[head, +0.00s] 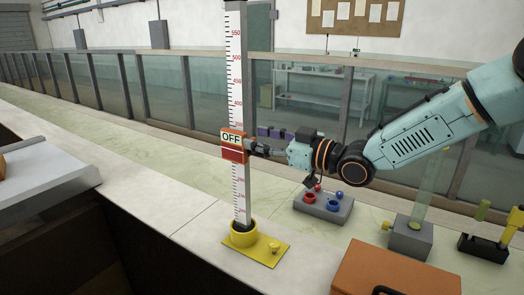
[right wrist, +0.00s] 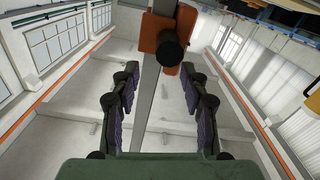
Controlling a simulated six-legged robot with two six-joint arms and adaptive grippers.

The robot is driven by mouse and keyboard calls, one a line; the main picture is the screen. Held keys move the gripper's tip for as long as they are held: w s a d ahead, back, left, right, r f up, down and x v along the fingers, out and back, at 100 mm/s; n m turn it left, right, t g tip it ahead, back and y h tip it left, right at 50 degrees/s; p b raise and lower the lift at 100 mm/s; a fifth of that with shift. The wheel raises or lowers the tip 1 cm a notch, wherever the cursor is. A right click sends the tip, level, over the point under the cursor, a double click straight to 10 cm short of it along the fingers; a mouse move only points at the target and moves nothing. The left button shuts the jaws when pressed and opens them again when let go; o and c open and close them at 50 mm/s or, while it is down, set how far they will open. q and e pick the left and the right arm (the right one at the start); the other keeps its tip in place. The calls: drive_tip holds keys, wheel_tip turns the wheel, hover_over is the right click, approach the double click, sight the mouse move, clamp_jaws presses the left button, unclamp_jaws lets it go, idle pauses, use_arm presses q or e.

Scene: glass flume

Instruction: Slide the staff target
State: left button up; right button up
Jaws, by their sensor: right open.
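A tall white staff (head: 239,75) with black marks and red numbers stands upright in a yellow base (head: 243,237). An orange target (head: 233,154) with an "OFF" label sits partway up it. In the right wrist view the back of the target (right wrist: 150,33) carries a round black knob (right wrist: 170,49). My right gripper (head: 257,145) is right beside the target, on its right side. In the right wrist view its fingers (right wrist: 160,75) are spread apart with nothing clamped between them; the knob is just beyond the tips. My left gripper is not in view.
A grey box (head: 322,206) with red and blue knobs, a grey block (head: 408,238) with a clear upright and an orange case (head: 395,272) stand to the right. The glass flume wall (head: 205,90) runs behind. The pale bench left of the staff is mostly clear.

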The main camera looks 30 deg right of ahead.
wheel_tip(320, 180, up, 6)
drive_tip(key=shift+s+f, duration=0.1)
drive_tip(key=shift+r, duration=0.45)
idle(0.3)
